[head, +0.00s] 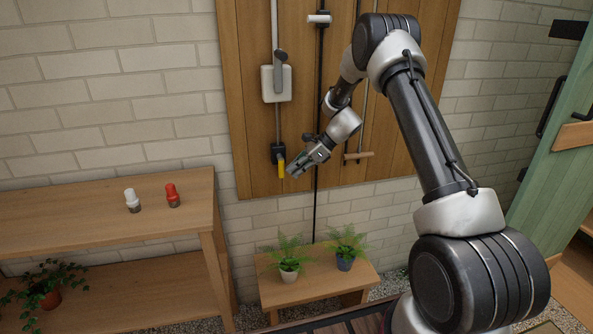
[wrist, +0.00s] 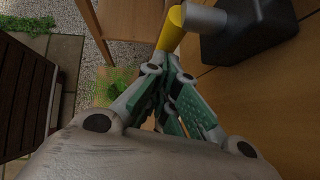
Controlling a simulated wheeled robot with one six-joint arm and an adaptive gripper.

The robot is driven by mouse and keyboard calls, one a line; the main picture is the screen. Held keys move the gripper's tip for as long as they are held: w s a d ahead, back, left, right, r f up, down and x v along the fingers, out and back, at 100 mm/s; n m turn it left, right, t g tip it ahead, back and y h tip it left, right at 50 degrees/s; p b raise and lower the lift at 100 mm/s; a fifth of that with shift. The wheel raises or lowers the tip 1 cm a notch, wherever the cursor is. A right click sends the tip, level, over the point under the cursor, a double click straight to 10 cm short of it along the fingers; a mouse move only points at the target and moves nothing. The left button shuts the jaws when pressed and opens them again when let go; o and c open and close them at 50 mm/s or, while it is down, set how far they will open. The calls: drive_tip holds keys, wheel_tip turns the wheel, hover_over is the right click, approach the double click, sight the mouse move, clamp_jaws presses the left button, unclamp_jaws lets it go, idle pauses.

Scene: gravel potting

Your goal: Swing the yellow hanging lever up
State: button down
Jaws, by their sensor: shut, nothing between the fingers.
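The yellow lever (head: 281,169) hangs down from a black box (head: 278,152) low on the wooden wall panel. In the wrist view the lever (wrist: 171,30) is close beyond my fingertips, beside its grey pivot (wrist: 204,17) and the black box (wrist: 250,30). My gripper (head: 294,170) is just right of the lever in the head view. My gripper (wrist: 172,70) is shut and empty, its green fingers together. I cannot tell whether the fingertips touch the lever.
A grey lever on a white box (head: 276,83) is above, and a wooden T-handle (head: 358,155) hangs to the right. Two potted ferns stand on a low bench (head: 318,287) below. A wooden shelf (head: 100,215) with a white and a red-topped shaker is at left.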

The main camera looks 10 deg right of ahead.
drive_tip(key=shift+a+f+y, duration=0.25)
drive_tip(key=shift+f+y, duration=0.1)
drive_tip(key=shift+y, duration=0.55)
drive_tip(key=shift+a+f+m+y, duration=0.1)
drive_tip(key=shift+a+f+y, duration=0.2)
drive_tip(key=shift+a+y, duration=0.45)
drive_tip(key=shift+a+f+m+y, duration=0.1)
drive_tip(key=shift+a+f+y, duration=0.15)
drive_tip(key=shift+a+y, duration=0.5)
drive_tip(key=shift+a+f+m+y, duration=0.1)
drive_tip(key=shift+a+f+y, duration=0.2)
drive_tip(key=shift+a+y, duration=0.45)
drive_tip(key=shift+a+r, duration=0.25)
drive_tip(key=shift+a, duration=1.05)
approach(283, 176)
drive_tip(key=shift+s+a+r, duration=0.2)
drive_tip(key=shift+a+r, duration=0.25)
drive_tip(key=shift+a, duration=0.1)
